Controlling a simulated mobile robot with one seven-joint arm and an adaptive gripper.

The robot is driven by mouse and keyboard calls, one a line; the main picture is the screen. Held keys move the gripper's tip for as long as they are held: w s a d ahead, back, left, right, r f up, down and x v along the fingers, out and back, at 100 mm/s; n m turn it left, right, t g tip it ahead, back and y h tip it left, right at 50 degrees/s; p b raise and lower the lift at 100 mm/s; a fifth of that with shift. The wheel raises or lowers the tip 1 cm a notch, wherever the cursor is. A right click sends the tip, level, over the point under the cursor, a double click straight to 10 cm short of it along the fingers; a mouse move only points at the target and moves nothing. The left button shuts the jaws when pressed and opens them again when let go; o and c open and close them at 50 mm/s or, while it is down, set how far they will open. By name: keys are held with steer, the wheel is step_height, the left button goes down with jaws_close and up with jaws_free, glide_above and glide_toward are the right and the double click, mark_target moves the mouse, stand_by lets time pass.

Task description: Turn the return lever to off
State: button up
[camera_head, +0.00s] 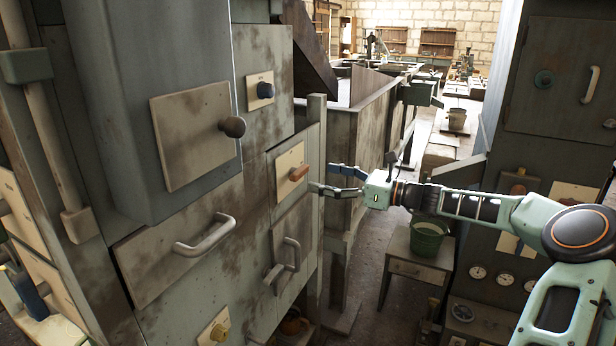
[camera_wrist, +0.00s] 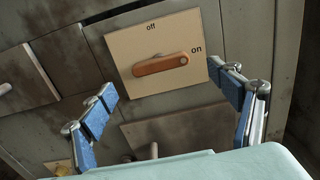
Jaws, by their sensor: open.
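An orange lever (camera_wrist: 160,65) is mounted on a cream plate (camera_wrist: 122,44) on the cabinet front. The plate is marked "off" at its top and "on" at its right. The word "return" is not legible. In the head view the lever (camera_head: 298,173) shows on its plate at the cabinet's right edge. My gripper (camera_head: 325,178) is open and empty just right of the lever, apart from it. In the wrist view my gripper (camera_wrist: 165,98) has its fingers spread below and to the sides of the lever.
A dark knob (camera_head: 265,90) on a plate sits above the lever. A door with a round knob (camera_head: 232,127) and a drawer handle (camera_head: 206,237) are to the left. A bar handle (camera_head: 291,254) is below. A green bucket (camera_head: 428,238) stands on a small table.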

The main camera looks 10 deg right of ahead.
mark_target(303, 174)
steer(key=x, duration=0.5)
steer(key=c, duration=1.2)
steer(key=shift+o, duration=0.2)
